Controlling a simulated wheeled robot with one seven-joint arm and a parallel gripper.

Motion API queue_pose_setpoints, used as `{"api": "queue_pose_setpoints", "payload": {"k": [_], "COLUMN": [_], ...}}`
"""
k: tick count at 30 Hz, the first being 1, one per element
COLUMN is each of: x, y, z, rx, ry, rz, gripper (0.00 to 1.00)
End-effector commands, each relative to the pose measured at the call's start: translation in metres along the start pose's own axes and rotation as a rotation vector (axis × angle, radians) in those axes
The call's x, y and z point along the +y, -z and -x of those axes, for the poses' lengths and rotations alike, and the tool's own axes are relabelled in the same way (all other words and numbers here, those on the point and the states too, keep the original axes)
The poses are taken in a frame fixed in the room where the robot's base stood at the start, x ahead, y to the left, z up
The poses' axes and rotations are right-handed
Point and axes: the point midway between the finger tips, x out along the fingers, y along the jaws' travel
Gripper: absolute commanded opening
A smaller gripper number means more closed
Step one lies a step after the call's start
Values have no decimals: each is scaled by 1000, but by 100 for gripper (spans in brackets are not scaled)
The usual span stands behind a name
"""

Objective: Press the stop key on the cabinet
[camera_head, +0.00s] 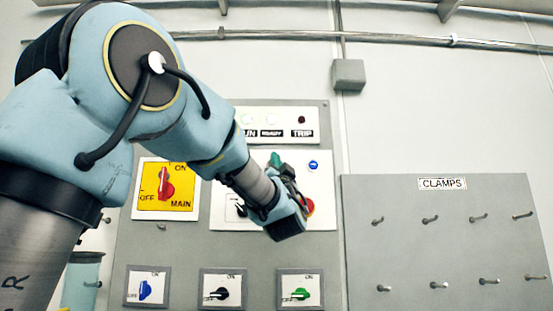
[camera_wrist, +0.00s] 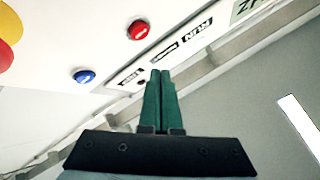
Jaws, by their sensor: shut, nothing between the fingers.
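The grey cabinet (camera_head: 150,235) stands on the wall with a white control panel (camera_head: 325,190). In the wrist view a round red key (camera_wrist: 138,29) with a small white mark sits on that panel at the upper middle. A blue key (camera_wrist: 83,76) is to its lower left, also visible in the head view (camera_head: 313,165). The red key is hidden behind my arm in the head view. My gripper (camera_head: 275,159) is in front of the panel, its green fingers (camera_wrist: 160,76) shut and empty. In the wrist view the fingertips appear apart from both keys.
A red mushroom button (camera_head: 310,206) on yellow is partly covered by my wrist. A yellow MAIN switch (camera_head: 166,188), a black selector (camera_head: 237,209) and several lower knobs are close by. A CLAMPS pegboard (camera_head: 440,245) is at right. Indicator lamps (camera_head: 271,118) are above.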

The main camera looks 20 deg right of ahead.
Motion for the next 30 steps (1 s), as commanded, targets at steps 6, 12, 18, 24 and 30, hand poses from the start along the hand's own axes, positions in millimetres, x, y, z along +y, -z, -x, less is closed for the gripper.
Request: {"api": "queue_pose_setpoints", "payload": {"k": [6, 12, 18, 24, 30], "x": [11, 14, 14, 14, 14], "y": [-11, -14, -14, -14, -14], "z": [-15, -19, -19, -19, -19], "rx": [-1, 0, 0, 0, 0], "ry": [0, 0, 0, 0, 0], "rz": [-2, 0, 1, 0, 0], "gripper": [0, 0, 0, 0, 0]}}
